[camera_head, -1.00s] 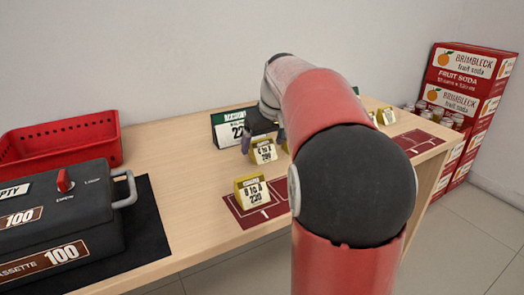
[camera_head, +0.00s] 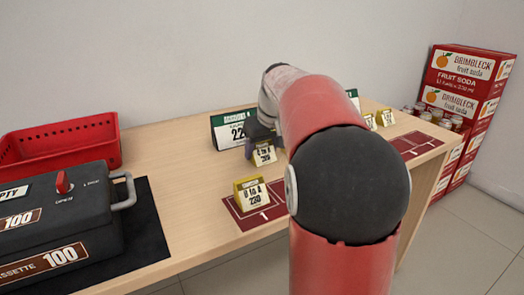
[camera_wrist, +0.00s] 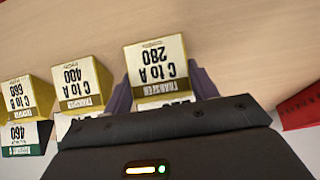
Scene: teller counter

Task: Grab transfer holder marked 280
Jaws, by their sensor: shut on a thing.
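The yellow transfer holder marked 280, reading "C to A" (camera_wrist: 157,65), shows upside down in the wrist view between my purple gripper fingers (camera_wrist: 162,90). My gripper is shut on it, one finger at each side. In the head view, a small yellow holder (camera_head: 264,154) shows at my gripper (camera_head: 263,146), low over or on the counter; its number is hard to read there. My arm hides part of that area.
Holders marked 400 (camera_wrist: 80,85) and 680 (camera_wrist: 27,97) stand beside it. Another holder (camera_head: 252,194) stands on a red mat (camera_head: 237,212). A green-topped sign (camera_head: 229,130) is close behind my gripper. A black cassette (camera_head: 60,215) and red basket (camera_head: 70,140) are left.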

